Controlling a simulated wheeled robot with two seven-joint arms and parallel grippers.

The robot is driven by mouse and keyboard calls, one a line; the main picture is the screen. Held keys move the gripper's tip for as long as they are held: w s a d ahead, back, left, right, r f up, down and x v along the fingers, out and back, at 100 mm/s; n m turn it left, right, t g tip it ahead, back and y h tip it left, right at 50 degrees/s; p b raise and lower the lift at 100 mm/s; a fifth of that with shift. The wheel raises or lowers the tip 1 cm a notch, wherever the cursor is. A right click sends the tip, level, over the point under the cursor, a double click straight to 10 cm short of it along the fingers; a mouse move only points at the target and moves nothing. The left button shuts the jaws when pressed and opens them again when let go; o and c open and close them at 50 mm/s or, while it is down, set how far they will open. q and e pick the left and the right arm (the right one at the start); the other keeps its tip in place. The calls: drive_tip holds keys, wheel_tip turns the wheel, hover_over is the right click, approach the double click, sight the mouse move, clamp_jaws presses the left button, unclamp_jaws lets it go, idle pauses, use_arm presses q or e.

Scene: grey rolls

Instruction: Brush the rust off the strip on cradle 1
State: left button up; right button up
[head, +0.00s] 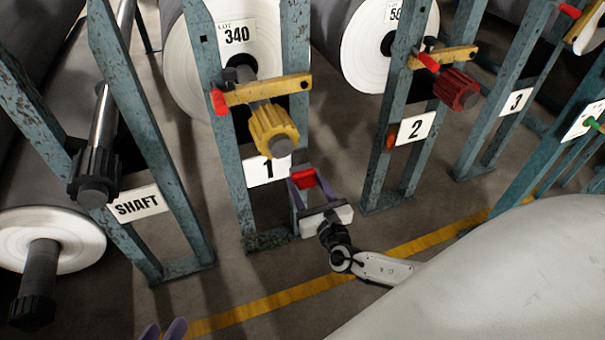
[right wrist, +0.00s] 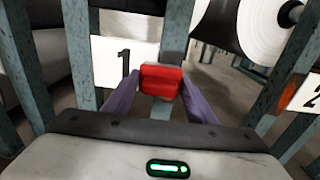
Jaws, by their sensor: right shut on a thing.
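Cradle 1 (head: 243,190) is a worn teal frame with a white "1" plate (head: 262,172), which also shows in the right wrist view (right wrist: 120,62). My right gripper (head: 303,182) is in front of the frame, just right of the plate. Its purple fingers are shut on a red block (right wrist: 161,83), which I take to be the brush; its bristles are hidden. I cannot make out the strip or its rust; the block and gripper cover part of the post. I cannot tell whether the block touches the post. My left gripper (head: 163,332) shows only two separated purple fingertips at the bottom edge.
Above the plate are a yellow knob (head: 273,128) and a yellow latch bar (head: 265,91) with a red end. Cradle 2 (head: 385,165) stands to the right, with an orange round part (head: 391,137). The shaft rack (head: 165,185) is left. A yellow floor line (head: 300,291) crosses open floor.

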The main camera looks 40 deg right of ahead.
sight(308, 187)
drive_tip(key=shift+v, duration=1)
drive_tip(key=shift+p+v, duration=0.65)
drive_tip(key=shift+v, duration=0.85)
